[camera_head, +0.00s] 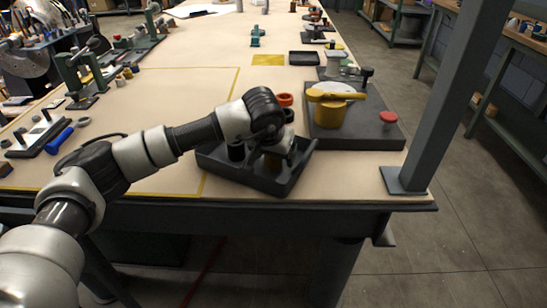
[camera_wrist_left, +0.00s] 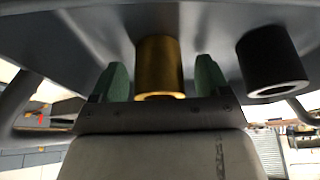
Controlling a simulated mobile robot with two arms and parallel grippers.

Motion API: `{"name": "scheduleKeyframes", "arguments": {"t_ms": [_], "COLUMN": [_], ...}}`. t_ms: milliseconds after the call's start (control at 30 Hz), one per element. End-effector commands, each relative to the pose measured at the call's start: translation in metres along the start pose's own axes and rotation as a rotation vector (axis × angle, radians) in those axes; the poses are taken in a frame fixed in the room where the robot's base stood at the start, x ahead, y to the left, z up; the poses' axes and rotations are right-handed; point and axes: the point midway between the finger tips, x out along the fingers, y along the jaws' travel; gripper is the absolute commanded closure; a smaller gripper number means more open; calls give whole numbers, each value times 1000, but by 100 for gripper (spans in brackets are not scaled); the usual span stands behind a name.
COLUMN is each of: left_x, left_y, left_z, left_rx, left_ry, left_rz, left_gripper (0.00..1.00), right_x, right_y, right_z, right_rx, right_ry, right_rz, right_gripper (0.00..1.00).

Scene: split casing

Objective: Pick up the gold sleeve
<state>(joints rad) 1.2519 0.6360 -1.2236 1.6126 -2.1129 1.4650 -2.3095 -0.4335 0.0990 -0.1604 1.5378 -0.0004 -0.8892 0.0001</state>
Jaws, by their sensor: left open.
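The gold sleeve (camera_wrist_left: 160,62) stands in the dark tray (camera_head: 251,184) at the near edge of the workbench. In the head view it is mostly hidden under my left gripper (camera_head: 277,152). In the left wrist view the two green fingertips of my left gripper (camera_wrist_left: 157,80) are open, one on each side of the sleeve. A small gap shows on both sides, so the fingers look apart from it. My right gripper is not in view.
A black sleeve (camera_wrist_left: 270,62) stands in the tray beside the gold one. A dark plate (camera_head: 355,137) with a yellow clamp-like fixture (camera_head: 331,108) and a red knob (camera_head: 388,117) lies just behind and right of the tray. A grey post (camera_head: 446,90) rises at the right bench corner.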

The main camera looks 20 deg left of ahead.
Motion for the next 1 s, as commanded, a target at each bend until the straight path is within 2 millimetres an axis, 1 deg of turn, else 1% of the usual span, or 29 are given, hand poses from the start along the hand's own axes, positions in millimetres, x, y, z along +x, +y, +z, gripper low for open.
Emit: {"name": "scheduleKeyframes", "arguments": {"t_ms": [33, 67, 400, 633, 733, 867, 1000], "left_x": [0, 0, -1, -2, -10, -31, -58], "left_y": [0, 0, 0, 0, 0, 0, 0], "left_z": [0, 0, 0, -1, -5, -14, -25], "left_rx": [0, 0, 0, 0, 0, 0, 0], "left_ry": [0, 0, 0, 2, 5, 7, 7], "left_rz": [0, 0, 0, 1, 1, 1, 0], "left_gripper": [25, 30, 82, 83, 83, 83, 83], "right_x": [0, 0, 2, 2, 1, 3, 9], "right_y": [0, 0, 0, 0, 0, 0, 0], "right_z": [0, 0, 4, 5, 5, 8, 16], "right_rx": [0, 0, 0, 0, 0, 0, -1], "right_ry": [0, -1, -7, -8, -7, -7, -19], "right_rz": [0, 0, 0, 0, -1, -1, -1], "right_gripper": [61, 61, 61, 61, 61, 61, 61]}}
